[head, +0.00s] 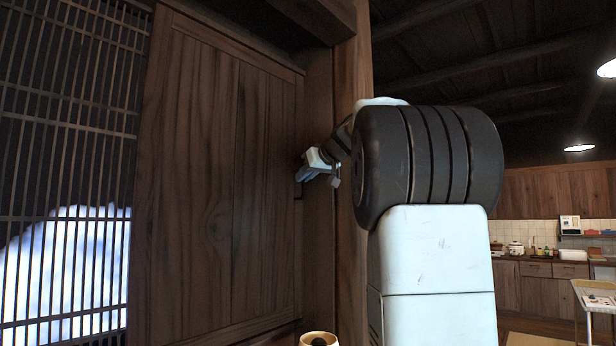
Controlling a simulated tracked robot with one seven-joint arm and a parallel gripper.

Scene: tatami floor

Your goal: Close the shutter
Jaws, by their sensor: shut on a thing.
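The shutter (215,190) is a dark brown wooden panel standing upright on the left of the head view. It covers the right part of a latticed window opening, and the left part of the opening is uncovered. My gripper (306,170) is at the shutter's right edge, at about mid-height, close to the wooden post. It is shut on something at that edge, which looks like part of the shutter. The fingertips are small and partly dark, so the exact grip is hard to see. My arm hides part of the post.
The lattice (75,130) shows bright blue-white light low on the left. A wooden post (345,270) stands right of the shutter. A kitchen counter (540,290) and a small table (597,296) are at the far right. A round cream object (304,340) shows at the bottom edge.

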